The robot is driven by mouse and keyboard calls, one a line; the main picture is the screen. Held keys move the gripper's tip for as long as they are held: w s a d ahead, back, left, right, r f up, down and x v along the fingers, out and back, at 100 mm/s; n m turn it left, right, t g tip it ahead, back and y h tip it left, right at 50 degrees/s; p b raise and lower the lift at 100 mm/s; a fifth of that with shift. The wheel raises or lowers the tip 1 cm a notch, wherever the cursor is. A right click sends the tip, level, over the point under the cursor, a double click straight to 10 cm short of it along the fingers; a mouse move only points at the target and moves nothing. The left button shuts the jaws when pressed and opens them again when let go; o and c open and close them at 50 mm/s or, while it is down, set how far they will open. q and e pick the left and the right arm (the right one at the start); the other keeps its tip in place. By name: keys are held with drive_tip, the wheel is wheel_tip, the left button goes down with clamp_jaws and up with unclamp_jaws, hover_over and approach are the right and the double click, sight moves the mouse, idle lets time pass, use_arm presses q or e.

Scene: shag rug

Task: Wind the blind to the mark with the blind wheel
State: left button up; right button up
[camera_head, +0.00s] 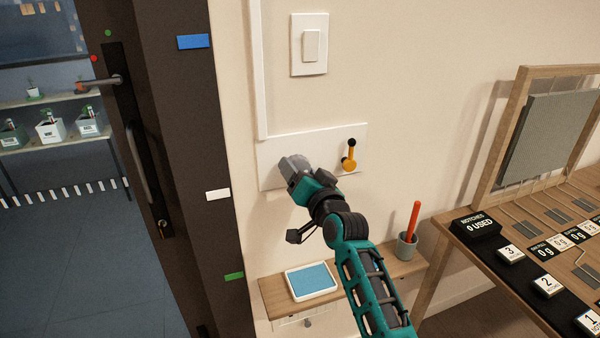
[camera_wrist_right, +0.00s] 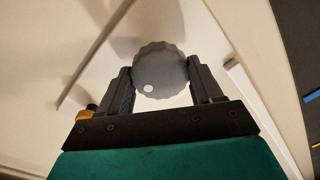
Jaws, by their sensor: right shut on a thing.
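The blind wheel (camera_wrist_right: 163,70) is a grey, ridged round knob with a white dot near its lower left edge in the wrist view. My right gripper (camera_wrist_right: 160,82) is shut on it, one dark finger on each side of its rim. In the head view my right gripper (camera_head: 293,168) reaches the left part of a white wall plate (camera_head: 325,143) and mostly hides the wheel. I cannot make out for certain the blind or its mark. My left gripper is not in view.
A yellow lever (camera_head: 349,157) with a black knob sits on the plate's right. A light switch (camera_head: 311,45) is above. A small shelf (camera_head: 385,273) below holds a blue-topped pad (camera_head: 311,281) and a cup (camera_head: 406,246). A dark door frame stands left, a wooden table (camera_head: 500,275) right.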

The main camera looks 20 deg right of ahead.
drive_tip(key=o, duration=1.1)
drive_tip(key=s, duration=0.8)
drive_tip(key=s+d, duration=0.1)
drive_tip(key=s, duration=0.4)
drive_tip(key=shift+d+f, duration=0.1)
drive_tip(key=s+f+n+g, duration=0.2)
drive_tip(key=s+f, duration=0.4)
drive_tip(key=f, duration=0.2)
drive_tip(key=s+a+f+n+g, duration=0.1)
drive_tip(key=s+f+n+g, duration=0.2)
drive_tip(key=s+f, duration=0.4)
drive_tip(key=s+a+f+n+g, duration=0.1)
drive_tip(key=s+f+n+g, duration=0.1)
drive_tip(key=s+f, duration=0.4)
drive_tip(key=shift+s+a+f+n, duration=0.1)
drive_tip(key=shift+f+n, duration=0.2)
drive_tip(key=shift+f, duration=0.8)
drive_tip(key=shift+s+a+f+n, duration=0.1)
drive_tip(key=shift+f+n, duration=0.2)
drive_tip(key=shift+f, duration=0.75)
